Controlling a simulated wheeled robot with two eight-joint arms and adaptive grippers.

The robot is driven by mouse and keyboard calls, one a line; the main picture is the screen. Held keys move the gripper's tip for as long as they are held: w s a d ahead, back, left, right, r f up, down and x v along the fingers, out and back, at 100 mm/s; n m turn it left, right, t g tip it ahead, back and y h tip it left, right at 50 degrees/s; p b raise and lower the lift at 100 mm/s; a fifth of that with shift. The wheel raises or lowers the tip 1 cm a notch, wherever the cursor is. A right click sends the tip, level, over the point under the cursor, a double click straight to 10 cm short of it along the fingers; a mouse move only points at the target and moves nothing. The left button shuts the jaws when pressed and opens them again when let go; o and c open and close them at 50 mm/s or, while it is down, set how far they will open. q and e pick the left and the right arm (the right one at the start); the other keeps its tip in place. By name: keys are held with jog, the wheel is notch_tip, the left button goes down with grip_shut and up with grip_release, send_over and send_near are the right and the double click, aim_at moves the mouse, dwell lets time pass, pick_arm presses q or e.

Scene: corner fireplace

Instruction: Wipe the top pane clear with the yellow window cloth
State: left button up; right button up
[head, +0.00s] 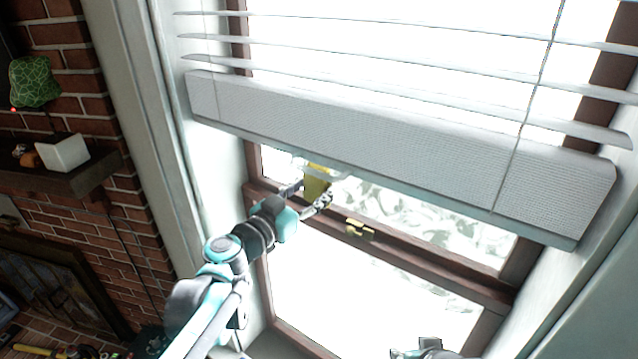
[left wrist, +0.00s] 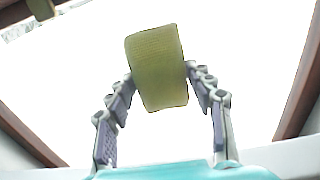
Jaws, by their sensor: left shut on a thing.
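My left gripper (head: 309,196) is shut on the yellow window cloth (head: 317,181), up at the top pane (head: 405,212), just under the blind's bottom rail. The left wrist view shows the cloth (left wrist: 157,68) as a thick yellow block between the two fingers of the left gripper (left wrist: 157,90), against bright white glass. I cannot tell if the cloth touches the glass. Grey-white mottled patches show low on the top pane; I cannot tell whether they are smears or the view outside. The blind hides much of this pane.
The white blind (head: 380,135) hangs close above my left gripper, with a cord at the right. A brown sash rail with a brass latch (head: 359,230) crosses below the cloth. A brick wall with a wooden shelf (head: 75,180) stands at the left.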

pick_arm(q)
jog(key=shift+s, duration=0.1)
jog(key=shift+v, duration=0.9)
jog(key=shift+s+a+p, duration=0.35)
jog(key=shift+s+a, duration=0.05)
jog(key=shift+s, duration=0.15)
jog(key=shift+w, duration=0.15)
jog(key=shift+f, duration=0.1)
